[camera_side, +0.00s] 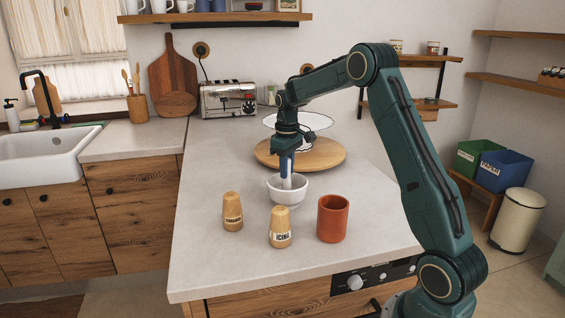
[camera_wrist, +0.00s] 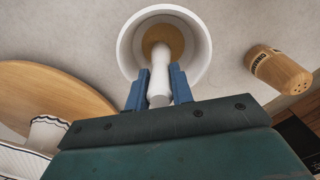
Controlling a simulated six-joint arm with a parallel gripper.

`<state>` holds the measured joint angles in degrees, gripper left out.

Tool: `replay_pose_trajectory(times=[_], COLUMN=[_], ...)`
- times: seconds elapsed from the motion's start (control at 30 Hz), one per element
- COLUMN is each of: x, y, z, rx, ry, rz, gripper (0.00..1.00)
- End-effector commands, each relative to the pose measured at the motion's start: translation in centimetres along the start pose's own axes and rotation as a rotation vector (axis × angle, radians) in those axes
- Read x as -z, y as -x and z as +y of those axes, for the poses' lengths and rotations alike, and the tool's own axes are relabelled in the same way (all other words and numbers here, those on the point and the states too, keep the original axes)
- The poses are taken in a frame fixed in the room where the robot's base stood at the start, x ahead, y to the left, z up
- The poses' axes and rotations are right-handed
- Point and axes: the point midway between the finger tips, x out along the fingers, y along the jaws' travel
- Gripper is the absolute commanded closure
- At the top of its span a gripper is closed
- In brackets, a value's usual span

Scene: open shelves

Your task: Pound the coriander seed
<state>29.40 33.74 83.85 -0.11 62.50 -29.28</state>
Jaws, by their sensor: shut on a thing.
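A white mortar (camera_side: 288,192) stands on the pale counter near the middle of the side view. In the wrist view, its bowl (camera_wrist: 204,58) holds a brown layer, the coriander seed (camera_wrist: 165,32). My gripper (camera_side: 287,166) is above the mortar, pointing down. Its blue fingers (camera_wrist: 158,85) are shut on a white pestle (camera_wrist: 160,70), whose lower end is inside the bowl over the seed. The pestle (camera_side: 287,182) looks about upright in the side view. Whether its tip touches the seed is hard to tell.
An orange-red cup (camera_side: 332,219) is to the right. A round wooden board (camera_side: 325,158) lies just behind. The counter's left front is clear.

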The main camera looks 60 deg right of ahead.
Motion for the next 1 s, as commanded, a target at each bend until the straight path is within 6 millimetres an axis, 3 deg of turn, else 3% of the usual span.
replay_pose_trajectory(times=[1.0], x=[0.0], y=[0.0], z=[-1.5], rx=[0.000], ry=[0.001], rz=[0.000], gripper=[1.00])
